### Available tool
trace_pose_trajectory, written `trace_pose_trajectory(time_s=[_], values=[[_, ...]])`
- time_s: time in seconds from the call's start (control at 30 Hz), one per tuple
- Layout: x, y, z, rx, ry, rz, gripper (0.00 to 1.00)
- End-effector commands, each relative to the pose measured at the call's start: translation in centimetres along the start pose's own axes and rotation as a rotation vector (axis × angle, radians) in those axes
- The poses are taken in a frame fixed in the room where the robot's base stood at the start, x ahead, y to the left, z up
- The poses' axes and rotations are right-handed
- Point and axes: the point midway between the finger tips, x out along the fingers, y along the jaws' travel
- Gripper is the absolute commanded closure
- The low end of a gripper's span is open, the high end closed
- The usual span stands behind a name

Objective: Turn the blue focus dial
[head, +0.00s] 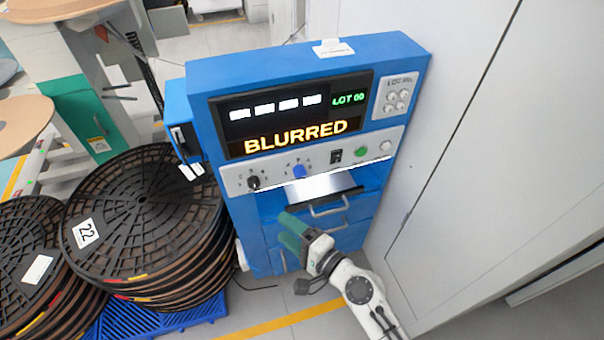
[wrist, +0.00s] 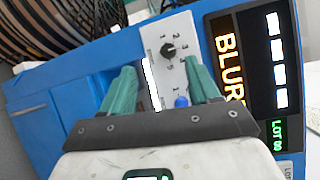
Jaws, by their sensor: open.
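The blue focus dial (head: 299,171) is a small knob on the light control strip of a blue machine (head: 310,62), right of a black dial (head: 253,183). In the wrist view the blue dial (wrist: 181,101) shows low between the green fingers, close beside the right finger; the black dial (wrist: 167,50) is farther up. My gripper (head: 286,228) is open and empty, below the control strip in front of the machine's lower part. It also shows in the wrist view (wrist: 160,66). The blue dial appears apart from the fingers.
The display (head: 290,112) reads BLURRED and LOT 00. A black switch (head: 336,156) and a green button (head: 361,152) sit right of the dial. A lit shelf (head: 318,186) and a drawer handle (head: 328,207) lie below. Stacked black reels (head: 145,215) stand left, a pale wall right.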

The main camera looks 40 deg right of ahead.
Motion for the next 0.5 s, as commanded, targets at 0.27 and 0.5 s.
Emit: trace_pose_trajectory(time_s=[0.27,0.5], values=[[-0.3,-1.2,-6.8,0.537,0.354,-0.258,0.39],[-0.4,-0.7,-8.6,0.654,0.441,-0.310,0.39]])
